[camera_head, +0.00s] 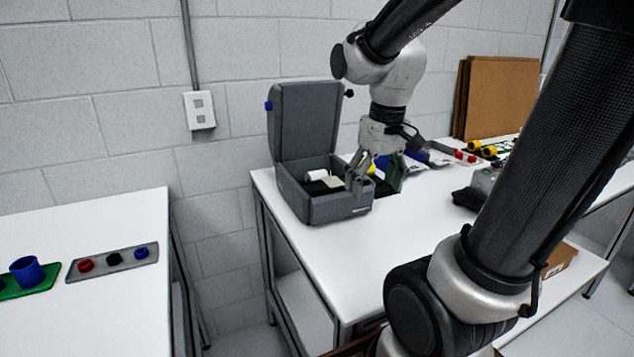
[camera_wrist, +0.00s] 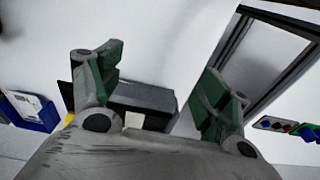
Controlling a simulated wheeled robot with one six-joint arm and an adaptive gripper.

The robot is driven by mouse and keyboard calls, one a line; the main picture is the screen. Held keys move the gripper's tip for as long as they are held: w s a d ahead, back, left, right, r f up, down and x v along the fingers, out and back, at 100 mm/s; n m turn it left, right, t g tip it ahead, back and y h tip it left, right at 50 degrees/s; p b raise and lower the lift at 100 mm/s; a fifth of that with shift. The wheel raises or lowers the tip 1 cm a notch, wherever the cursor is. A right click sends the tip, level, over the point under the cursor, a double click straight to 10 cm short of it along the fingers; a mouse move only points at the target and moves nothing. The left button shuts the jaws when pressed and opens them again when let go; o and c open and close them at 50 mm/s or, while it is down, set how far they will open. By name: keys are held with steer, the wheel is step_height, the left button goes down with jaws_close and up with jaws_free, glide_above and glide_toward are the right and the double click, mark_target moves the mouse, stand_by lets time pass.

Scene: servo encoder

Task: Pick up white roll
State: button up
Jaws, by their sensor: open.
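The white roll (camera_head: 316,175) lies inside an open grey case (camera_head: 336,208) on the white table in the head view. Its lid stands upright at the back. A pale block (camera_head: 332,182) lies beside the roll. My gripper (camera_head: 376,184) is open and empty, at the right front of the case, with the roll to its left. In the wrist view my gripper (camera_wrist: 165,85) shows its two fingers wide apart. Part of the dark case (camera_wrist: 143,97) and a pale patch (camera_wrist: 134,120) show between and below them; I cannot make out the roll there.
The white table (camera_head: 330,260) has clear room in front of the case. Blue bins (camera_head: 416,156) and a grey tray with red parts (camera_head: 460,156) stand behind on the right. Cardboard sheets (camera_head: 500,95) lean at the wall. A separate white table (camera_head: 100,225) on the left holds small parts.

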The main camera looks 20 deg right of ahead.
glide_toward(317, 172)
steer(key=shift+t, duration=0.3)
steer(key=s+f, duration=0.2)
steer(key=s, duration=0.1)
steer(key=s+f, duration=0.2)
steer(key=s, duration=0.1)
steer(key=s+f, duration=0.2)
steer(key=s, duration=0.1)
steer(key=shift+d+f, duration=0.1)
steer(key=shift+d, duration=0.05)
steer(key=w+r+t, duration=0.2)
steer(key=w+r, duration=0.1)
steer(key=w, duration=0.5)
steer(key=shift+t, duration=0.3)
steer(key=x, duration=0.7)
steer(key=shift+f, duration=0.4)
steer(key=shift+c, duration=0.4)
steer(key=c, duration=1.1)
